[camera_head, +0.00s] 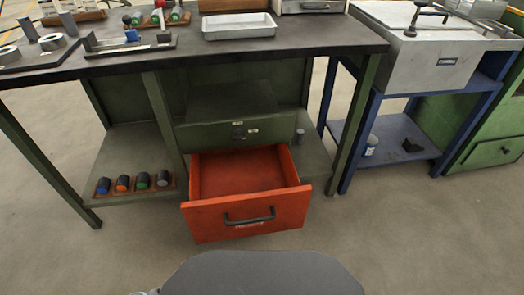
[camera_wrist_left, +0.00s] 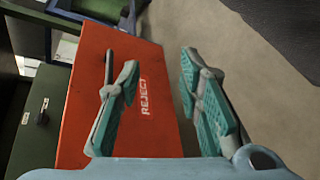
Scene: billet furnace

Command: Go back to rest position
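The red drawer (camera_head: 215,217) stands pulled out below the workbench, with a black handle (camera_head: 250,219) on its front and an empty-looking interior. In the left wrist view its front (camera_wrist_left: 85,80) appears sideways with the word REJECT. My left gripper (camera_wrist_left: 160,64) shows only in that view. Its two teal-padded fingers are spread apart with nothing visible between them. They are in front of the drawer front, and one finger partly covers the handle (camera_wrist_left: 109,60). I cannot tell whether they touch it. My right gripper is in neither view.
The dark workbench (camera_head: 230,47) carries a metal tray (camera_head: 240,26) and several small parts. A rack of coloured cylinders (camera_head: 135,185) sits on its lower shelf. A blue stand (camera_head: 395,135) with a grey machine is at right. Floor in front is clear.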

